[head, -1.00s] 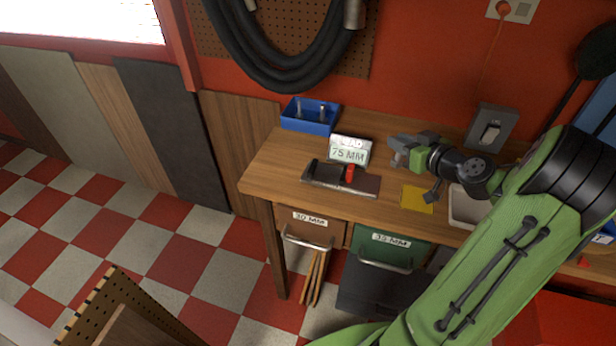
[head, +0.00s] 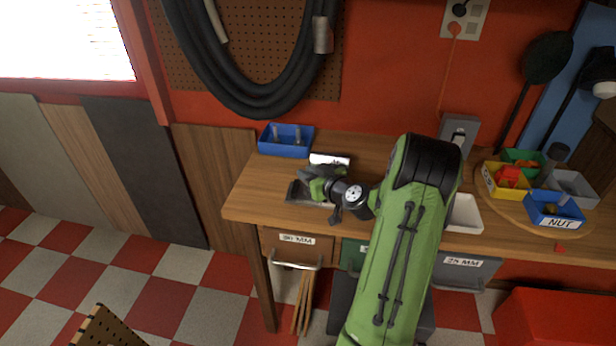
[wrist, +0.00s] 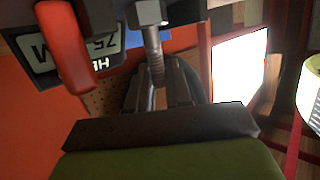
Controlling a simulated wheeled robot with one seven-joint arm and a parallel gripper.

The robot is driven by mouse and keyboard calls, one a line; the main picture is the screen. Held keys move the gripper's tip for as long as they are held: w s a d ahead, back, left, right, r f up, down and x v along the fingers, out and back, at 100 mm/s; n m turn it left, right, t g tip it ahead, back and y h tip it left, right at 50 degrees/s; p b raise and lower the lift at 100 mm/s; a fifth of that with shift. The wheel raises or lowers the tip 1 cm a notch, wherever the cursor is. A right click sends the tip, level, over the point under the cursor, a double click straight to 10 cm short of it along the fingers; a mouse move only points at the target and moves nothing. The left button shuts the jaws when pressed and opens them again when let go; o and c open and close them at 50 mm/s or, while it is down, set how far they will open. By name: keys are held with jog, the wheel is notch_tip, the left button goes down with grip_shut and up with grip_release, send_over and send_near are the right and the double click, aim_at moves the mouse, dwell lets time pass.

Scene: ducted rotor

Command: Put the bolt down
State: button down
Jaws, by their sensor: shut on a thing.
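The bolt (wrist: 154,50) is grey metal, with its threaded shank between the dark fingers of my gripper (wrist: 158,90) in the wrist view. My gripper is shut on it. The bolt's far end with a hex part lies close to the dark blocks of the measuring gauge (wrist: 95,14); I cannot tell if they touch. The gauge's red part (wrist: 68,45) and its 75 MM display (wrist: 50,52) are beside it. In the head view my gripper (head: 318,178) is over the gauge (head: 298,192) and hides the bolt. The display (head: 330,160) stands behind.
A blue bin (head: 286,148) with upright bolts stands at the bench's back left. A white tray (head: 465,214) is right of my arm. A round board (head: 490,203) with several small bins, one marked NUT (head: 556,222), is at the right. The wooden bench (head: 245,200) is clear at its left end.

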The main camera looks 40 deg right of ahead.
jog(key=shift+f, duration=0.1)
jog(key=c, duration=1)
grip_release()
jog(key=shift+c, duration=0.2)
